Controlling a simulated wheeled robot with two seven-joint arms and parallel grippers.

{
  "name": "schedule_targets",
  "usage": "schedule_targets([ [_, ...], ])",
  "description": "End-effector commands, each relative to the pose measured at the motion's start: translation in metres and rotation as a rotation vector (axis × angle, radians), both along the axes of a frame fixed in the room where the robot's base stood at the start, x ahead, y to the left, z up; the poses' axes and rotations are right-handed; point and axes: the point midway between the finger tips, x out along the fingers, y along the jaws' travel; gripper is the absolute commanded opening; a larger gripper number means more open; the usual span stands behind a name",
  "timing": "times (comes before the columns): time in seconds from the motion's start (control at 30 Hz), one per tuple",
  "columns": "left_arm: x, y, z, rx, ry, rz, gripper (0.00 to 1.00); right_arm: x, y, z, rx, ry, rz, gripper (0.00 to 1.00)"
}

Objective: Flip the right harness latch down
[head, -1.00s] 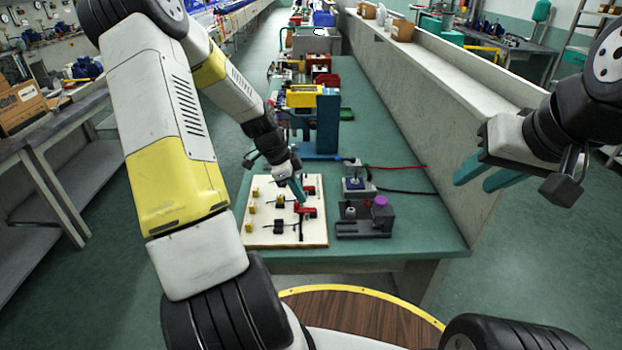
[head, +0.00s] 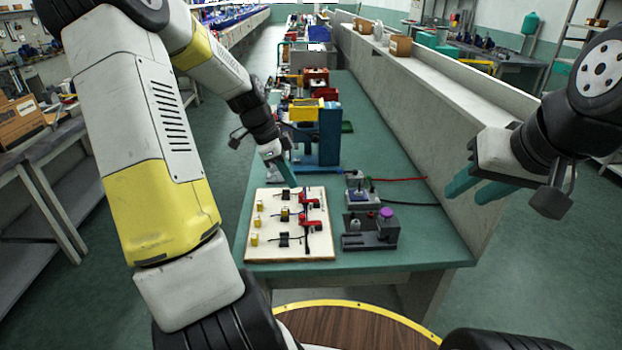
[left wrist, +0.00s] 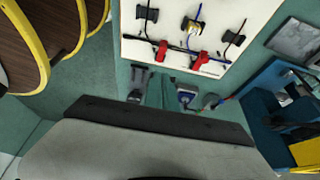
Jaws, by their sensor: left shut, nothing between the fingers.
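The pale harness board (head: 262,222) lies on the green bench, with yellow blocks, black connectors and dark wires. Two red latches sit on its right part: a farther one (head: 311,204) and a nearer one (head: 311,224). They also show in the left wrist view, one at left (left wrist: 161,53) and one at right (left wrist: 202,60). I cannot tell how far either is flipped. My left gripper (head: 288,181) is shut and empty, above the board's far edge and apart from both latches. My right gripper (head: 478,188) is open and empty, above the low wall at right.
A dark grey fixture with a purple knob (head: 386,212) stands right of the board. A small device (head: 360,198) with red and black cables is behind it. A blue press stand (head: 329,135) stands farther back. The bench's front right corner is clear.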

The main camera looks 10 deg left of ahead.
Motion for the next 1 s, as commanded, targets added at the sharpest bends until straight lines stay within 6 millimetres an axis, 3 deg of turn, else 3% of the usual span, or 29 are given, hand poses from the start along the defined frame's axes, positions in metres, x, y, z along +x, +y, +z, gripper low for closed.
schedule_targets([
  [0.2, -0.004, 0.014, 0.021, 0.0, -0.001, 0.001, 0.0, 0.0, 0.0, 0.0, 0.0, 0.0, 0.0, 0.36],
  [0.73, -0.01, 0.011, 0.032, 0.021, 0.008, 0.024, 0.0, 0.0, 0.0, 0.0, 0.0, 0.0, 0.0, 0.36],
  [0.87, -0.027, -0.005, 0.056, 0.083, 0.023, 0.134, 0.0, 0.0, 0.0, 0.0, 0.0, 0.0, 0.0, 0.36],
  [1.0, -0.061, -0.027, 0.094, 0.146, 0.014, 0.349, 0.0, 0.0, 0.0, 0.0, 0.0, 0.0, 0.0, 0.36],
])
